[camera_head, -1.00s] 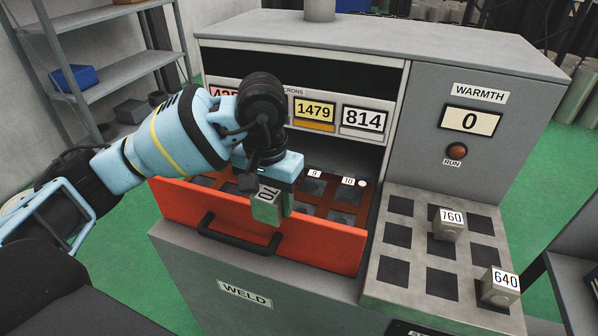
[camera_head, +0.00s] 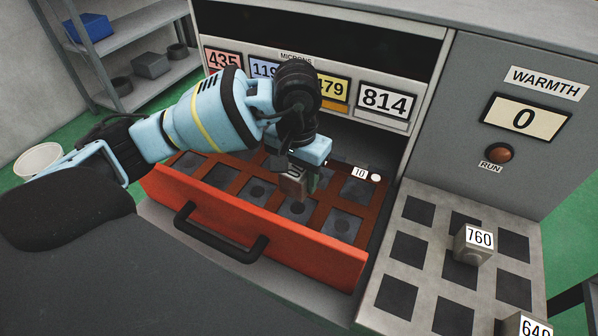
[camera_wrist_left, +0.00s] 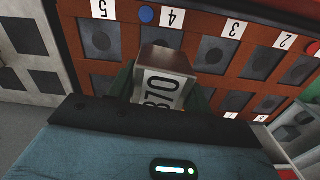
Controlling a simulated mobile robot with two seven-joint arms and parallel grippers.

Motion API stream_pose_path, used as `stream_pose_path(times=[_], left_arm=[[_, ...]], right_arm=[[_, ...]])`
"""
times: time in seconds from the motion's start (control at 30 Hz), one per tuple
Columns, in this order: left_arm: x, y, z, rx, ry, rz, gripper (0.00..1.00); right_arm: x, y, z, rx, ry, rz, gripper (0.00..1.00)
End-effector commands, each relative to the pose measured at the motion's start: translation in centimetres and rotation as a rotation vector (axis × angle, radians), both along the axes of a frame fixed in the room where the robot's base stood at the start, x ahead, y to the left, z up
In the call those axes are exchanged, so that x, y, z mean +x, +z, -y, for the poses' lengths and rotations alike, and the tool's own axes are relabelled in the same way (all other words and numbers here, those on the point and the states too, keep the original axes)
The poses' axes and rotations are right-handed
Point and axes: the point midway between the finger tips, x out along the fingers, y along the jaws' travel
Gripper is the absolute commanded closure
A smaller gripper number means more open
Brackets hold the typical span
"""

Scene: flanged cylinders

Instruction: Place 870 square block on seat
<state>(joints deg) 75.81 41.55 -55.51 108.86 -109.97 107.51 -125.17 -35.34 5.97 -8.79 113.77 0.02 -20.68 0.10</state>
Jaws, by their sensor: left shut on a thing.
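My left gripper (camera_head: 302,180) is shut on the 870 square block (camera_head: 291,186), a grey block with a white label. It holds the block over the open orange-red drawer (camera_head: 225,222), which has rows of dark square seats with round centres. In the left wrist view the 870 block (camera_wrist_left: 166,78) sits between the fingers, in front of the seat column labelled 4 (camera_wrist_left: 172,17). A blue dot (camera_wrist_left: 147,15) is beside that label. I cannot tell if the block touches a seat. The arm hides several seats and labels. My right gripper is not in view.
A grey tray (camera_head: 426,249) at right holds the 760 block (camera_head: 472,247) and the 640 block (camera_head: 522,325). The drawer handle (camera_head: 215,240) sticks out in front. Display panels reading 814 (camera_head: 386,100) and others stand behind. A RUN button (camera_head: 499,152) is at right.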

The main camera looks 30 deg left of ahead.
Motion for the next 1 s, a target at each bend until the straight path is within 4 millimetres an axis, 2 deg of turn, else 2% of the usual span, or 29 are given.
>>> stream_pose_path(times=[0.23, 0.67, 1.0], left_arm=[[0.0, 0.0, 0.0, -0.001, -0.001, 0.002, 0.94], [0.0, -3.1, 0.0, -0.001, 0.0, -0.002, 0.94], [0.0, -5.5, 0.0, 0.0, 0.001, -0.002, 0.94]], right_arm=[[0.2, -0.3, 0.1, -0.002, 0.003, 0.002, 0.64], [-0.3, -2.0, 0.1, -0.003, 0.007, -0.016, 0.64], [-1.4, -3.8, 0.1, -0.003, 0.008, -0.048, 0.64]])
